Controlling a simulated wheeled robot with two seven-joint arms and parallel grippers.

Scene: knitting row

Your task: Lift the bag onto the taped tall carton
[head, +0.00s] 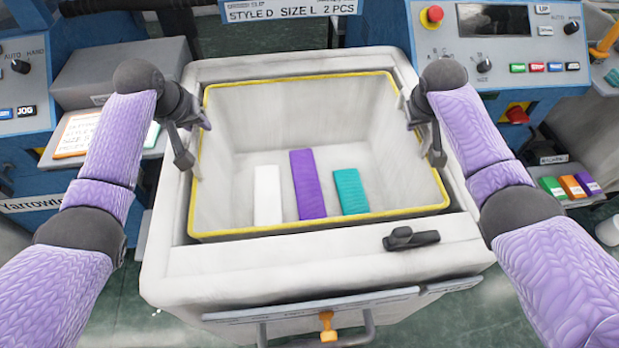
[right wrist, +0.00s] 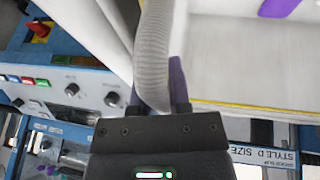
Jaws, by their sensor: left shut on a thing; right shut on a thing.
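I see no clear bag and no taped tall carton. In the head view a pale, open-topped bin with a yellow rim (head: 318,78) stands between my arms. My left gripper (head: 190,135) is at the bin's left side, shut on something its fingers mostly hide. My right gripper (head: 424,128) is at the bin's right side. In the right wrist view a curved, ribbed grey strap (right wrist: 153,50) runs down to the purple fingers (right wrist: 172,90), and this gripper is shut on it. I cannot tell how the strap joins the bin.
White (head: 267,195), purple (head: 307,185) and teal (head: 350,190) blocks lie in the bin. Blue control consoles stand at left (head: 25,80) and right (head: 480,75). A black latch (head: 411,239) sits on the front ledge, above a front handle bar (head: 318,338).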

